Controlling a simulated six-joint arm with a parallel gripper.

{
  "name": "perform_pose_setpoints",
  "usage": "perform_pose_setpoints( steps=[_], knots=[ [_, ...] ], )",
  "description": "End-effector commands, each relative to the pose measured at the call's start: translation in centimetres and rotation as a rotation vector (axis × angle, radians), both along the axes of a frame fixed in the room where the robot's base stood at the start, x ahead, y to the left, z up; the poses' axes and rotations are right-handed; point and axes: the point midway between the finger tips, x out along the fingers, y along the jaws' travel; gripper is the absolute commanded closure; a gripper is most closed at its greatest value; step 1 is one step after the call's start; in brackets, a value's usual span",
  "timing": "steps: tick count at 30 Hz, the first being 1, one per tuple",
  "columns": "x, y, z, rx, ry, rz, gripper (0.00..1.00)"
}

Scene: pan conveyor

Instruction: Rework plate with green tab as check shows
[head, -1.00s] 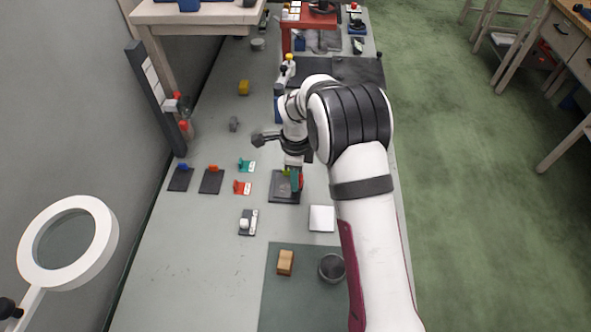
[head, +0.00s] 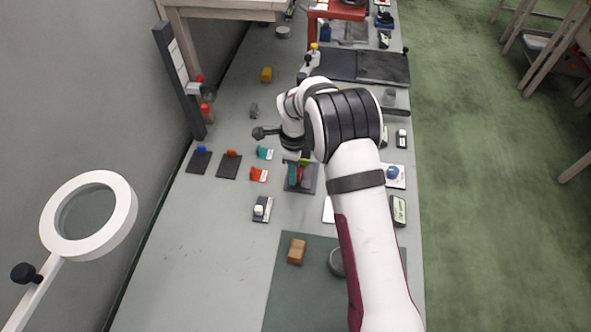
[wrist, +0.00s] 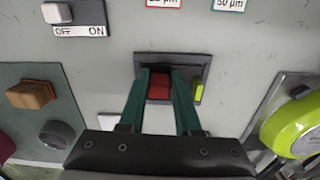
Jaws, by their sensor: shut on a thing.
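In the wrist view, my gripper (wrist: 159,92) has teal fingers shut on a small red block (wrist: 159,84). The block is over a dark plate (wrist: 207,62), and I cannot tell whether it touches it. The plate's lime-green tab (wrist: 198,92) shows just right of the fingers. In the head view, my gripper (head: 297,177) is over this same dark plate (head: 309,184), partly covering it. Left of it stand a teal piece (head: 265,153) and a red piece (head: 259,175) with white labels.
Plates with a blue tab (head: 199,162) and a red tab (head: 228,168) lie further left. A switch (head: 262,212), a wooden block (head: 296,252) and a grey round container (head: 336,262) are nearer. A large lime-green round thing (wrist: 296,127) is right in the wrist view.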

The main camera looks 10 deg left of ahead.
Motion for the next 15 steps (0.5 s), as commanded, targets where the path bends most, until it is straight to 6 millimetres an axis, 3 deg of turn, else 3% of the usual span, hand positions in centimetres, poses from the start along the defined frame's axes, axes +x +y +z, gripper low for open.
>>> perform_pose_setpoints(
  steps=[15],
  knots=[
    [0.0, -4.8, 0.0, -0.001, 0.0, -0.001, 1.0]
  ],
)
